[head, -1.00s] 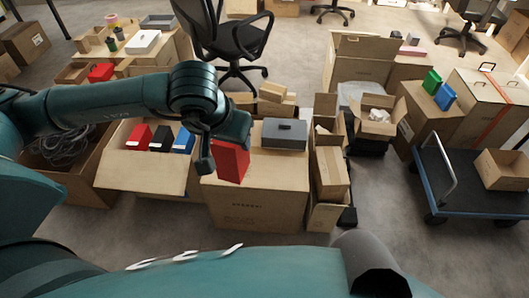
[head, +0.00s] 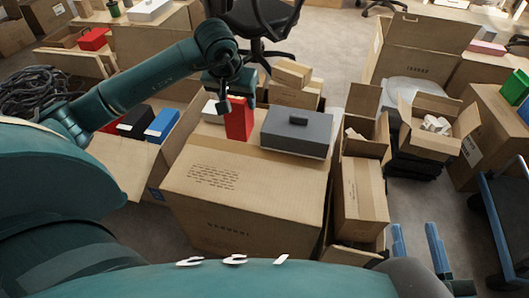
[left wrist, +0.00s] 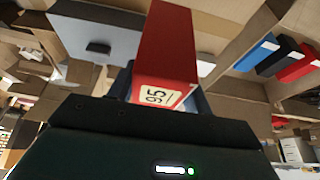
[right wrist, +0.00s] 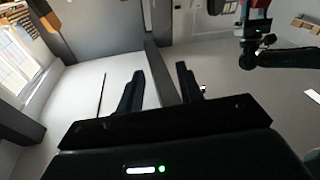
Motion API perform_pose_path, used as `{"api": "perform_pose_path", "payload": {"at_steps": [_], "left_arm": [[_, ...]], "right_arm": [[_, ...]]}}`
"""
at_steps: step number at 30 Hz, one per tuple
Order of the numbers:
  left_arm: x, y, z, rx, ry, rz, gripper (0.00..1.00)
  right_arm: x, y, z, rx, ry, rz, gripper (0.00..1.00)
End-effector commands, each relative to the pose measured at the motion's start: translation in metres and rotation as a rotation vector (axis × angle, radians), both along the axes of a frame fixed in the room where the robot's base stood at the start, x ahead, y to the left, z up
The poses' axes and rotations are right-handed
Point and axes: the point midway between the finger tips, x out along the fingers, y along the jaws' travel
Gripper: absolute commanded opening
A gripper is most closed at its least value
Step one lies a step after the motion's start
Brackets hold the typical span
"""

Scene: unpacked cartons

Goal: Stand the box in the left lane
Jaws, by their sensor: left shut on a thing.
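My left gripper (head: 236,98) is shut on a red box (head: 239,121) above the back of the large middle carton (head: 245,190). The red box looks upright, between a white box (head: 213,111) on its left and a grey lidded box (head: 296,133) on its right. I cannot tell whether its bottom touches the carton. In the left wrist view the red box (left wrist: 166,50) shows a label reading 95, and the grey box (left wrist: 97,32) is beside it. My right gripper (head: 420,250) is open and empty at the lower right, with spread fingers in its wrist view (right wrist: 158,85).
Black (head: 135,121) and blue (head: 162,125) boxes stand in an open carton at left. Small cartons (head: 292,75) are behind, and a tall narrow carton (head: 360,200) stands at right. An office chair (head: 255,20) is behind. The middle carton's front top is clear.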

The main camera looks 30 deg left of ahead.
Motion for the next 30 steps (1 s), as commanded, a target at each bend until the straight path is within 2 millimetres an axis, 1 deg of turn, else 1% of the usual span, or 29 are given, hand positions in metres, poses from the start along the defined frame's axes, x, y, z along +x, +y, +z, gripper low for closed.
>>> {"api": "perform_pose_path", "payload": {"at_steps": [1,5,9,12,17,22,24,30], "left_arm": [[0.001,0.002,-0.008,0.000,0.000,0.003,0.21],[0.001,0.004,-0.026,-0.001,0.004,0.006,0.21],[0.000,0.004,-0.053,-0.002,0.005,0.007,0.21],[0.001,0.004,-0.066,-0.001,0.003,0.006,0.21],[0.001,0.004,-0.075,-0.002,0.001,0.006,0.21],[0.000,0.004,-0.101,-0.003,0.004,0.007,0.21],[0.001,0.004,-0.107,-0.001,0.002,0.007,0.21],[0.001,0.004,-0.107,0.000,-0.001,0.006,0.21]], "right_arm": [[-0.001,0.001,-0.005,0.003,-0.009,0.003,0.36],[-0.002,0.002,-0.004,0.019,-0.021,0.010,0.36],[-0.001,0.004,-0.004,0.045,-0.022,0.019,0.36],[-0.001,0.005,-0.003,0.059,-0.023,0.024,0.36],[-0.001,0.005,-0.003,0.070,-0.022,0.029,0.36],[-0.001,0.007,-0.006,0.091,-0.020,0.038,0.36],[-0.001,0.007,-0.004,0.100,-0.023,0.041,0.36],[-0.001,0.007,-0.001,0.106,-0.024,0.042,0.36]]}}
